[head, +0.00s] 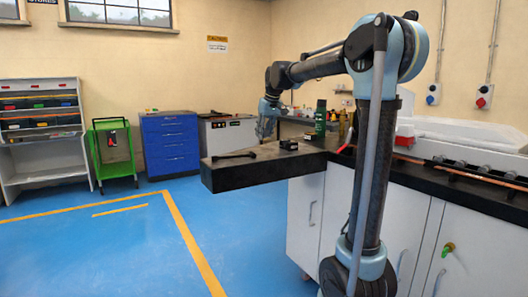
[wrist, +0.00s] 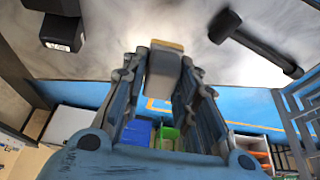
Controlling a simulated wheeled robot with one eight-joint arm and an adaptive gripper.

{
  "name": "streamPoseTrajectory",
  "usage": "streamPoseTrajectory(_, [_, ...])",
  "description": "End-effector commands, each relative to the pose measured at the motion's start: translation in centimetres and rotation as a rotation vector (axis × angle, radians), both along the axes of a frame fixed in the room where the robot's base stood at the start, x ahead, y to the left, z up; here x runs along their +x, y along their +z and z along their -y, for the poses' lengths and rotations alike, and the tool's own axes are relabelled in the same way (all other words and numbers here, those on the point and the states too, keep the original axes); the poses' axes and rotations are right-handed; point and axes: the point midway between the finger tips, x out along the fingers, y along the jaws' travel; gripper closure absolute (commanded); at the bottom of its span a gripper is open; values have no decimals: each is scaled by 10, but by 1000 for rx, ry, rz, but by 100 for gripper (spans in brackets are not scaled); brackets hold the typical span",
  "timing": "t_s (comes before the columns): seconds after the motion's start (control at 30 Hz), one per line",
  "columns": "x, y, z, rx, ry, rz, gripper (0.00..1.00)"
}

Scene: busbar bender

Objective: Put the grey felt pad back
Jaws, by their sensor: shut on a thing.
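My gripper (wrist: 168,62) is shut on a small grey block-shaped piece with a tan end (wrist: 165,58), which I take to be the grey felt pad. The pad is too small to make out there. I cannot tell whether it touches the worktop.
A black hammer-like tool (head: 235,155) lies on the worktop's left part; it also shows in the wrist view (wrist: 255,45). Small black boxes (head: 288,145) and a dark green bottle (head: 320,116) stand to the right. A blue drawer cabinet (head: 169,145) and green trolley (head: 112,152) stand behind.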

Motion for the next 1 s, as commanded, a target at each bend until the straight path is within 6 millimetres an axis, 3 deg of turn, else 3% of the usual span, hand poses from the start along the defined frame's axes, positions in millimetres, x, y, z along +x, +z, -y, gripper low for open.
streamPoseTrajectory(0.6, [1,-63,2,0,-3,0,95])
streamPoseTrajectory(0.97, [1,-67,2,0,-3,0,95])
streamPoseTrajectory(1.0, [1,-67,2,0,-3,0,66])
